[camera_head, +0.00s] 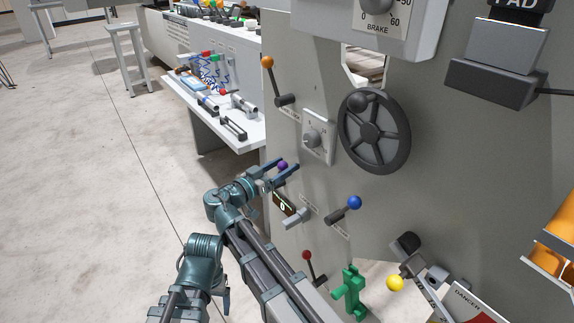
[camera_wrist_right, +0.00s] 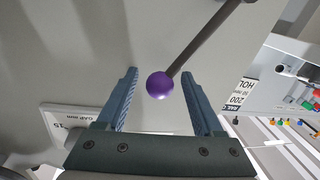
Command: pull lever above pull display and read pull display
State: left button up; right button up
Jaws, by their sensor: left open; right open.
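The lever with the purple knob (camera_head: 282,166) is on the grey panel, above a small dark display (camera_head: 284,204). The display shows a small lit digit that looks like 0; its label is too small to read. My right gripper (camera_head: 279,172) is open around the purple knob. In the right wrist view the knob (camera_wrist_right: 159,85) sits between the two open fingers, near their tips, with clear gaps at both sides. Its dark rod runs up and right. My left gripper (camera_head: 227,299) shows only as a small blue part at the lower left, mostly hidden by my arms.
A white tool shelf (camera_head: 225,115) stands behind.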

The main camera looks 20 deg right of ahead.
grip_shut()
dwell(1.3)
